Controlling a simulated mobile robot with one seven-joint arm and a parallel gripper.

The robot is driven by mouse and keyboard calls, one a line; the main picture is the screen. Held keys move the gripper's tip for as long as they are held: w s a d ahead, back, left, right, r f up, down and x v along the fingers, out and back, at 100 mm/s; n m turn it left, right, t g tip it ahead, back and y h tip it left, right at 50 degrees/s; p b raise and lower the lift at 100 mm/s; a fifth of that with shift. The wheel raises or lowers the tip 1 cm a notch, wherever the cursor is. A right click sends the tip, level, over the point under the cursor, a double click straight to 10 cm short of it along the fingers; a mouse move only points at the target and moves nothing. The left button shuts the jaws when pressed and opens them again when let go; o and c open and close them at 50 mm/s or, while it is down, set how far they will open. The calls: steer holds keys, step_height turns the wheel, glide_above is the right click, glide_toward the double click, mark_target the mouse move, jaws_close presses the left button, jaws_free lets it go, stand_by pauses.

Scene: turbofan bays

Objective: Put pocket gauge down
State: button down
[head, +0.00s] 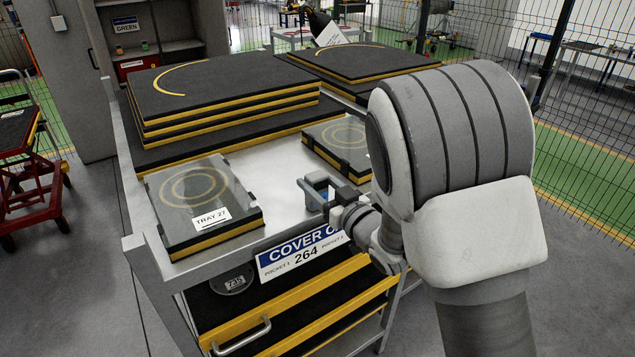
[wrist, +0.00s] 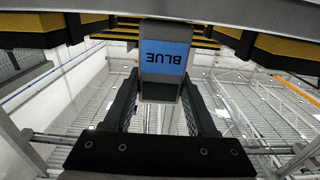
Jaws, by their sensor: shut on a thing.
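A grey block with a blue label reading BLUE (wrist: 165,55), which I take for the pocket gauge, is between the two black fingers of my gripper (wrist: 160,100). The label is upside down in the wrist view. In the head view my gripper (head: 330,203) is over the front of the bench top, between two covered trays. My arm hides part of the area to the right.
A tray labelled TRAY 27 (head: 190,212) lies left of my gripper; a similar tray (head: 340,140) lies behind it. Black, yellow-edged slabs (head: 215,97) are stacked behind. Bare bench top (head: 268,160) shows between the trays. A COVER sign (head: 302,250) hangs on the front, above yellow-edged drawers (head: 285,310).

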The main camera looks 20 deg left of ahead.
steer(key=shift+f, duration=0.1)
steer(key=shift+c, duration=1)
jaws_free()
steer(key=shift+s+d, duration=0.1)
steer(key=b+v, duration=0.2)
steer(key=v, duration=0.9)
steer(key=shift+s+d, duration=0.25)
steer(key=shift+d, duration=0.05)
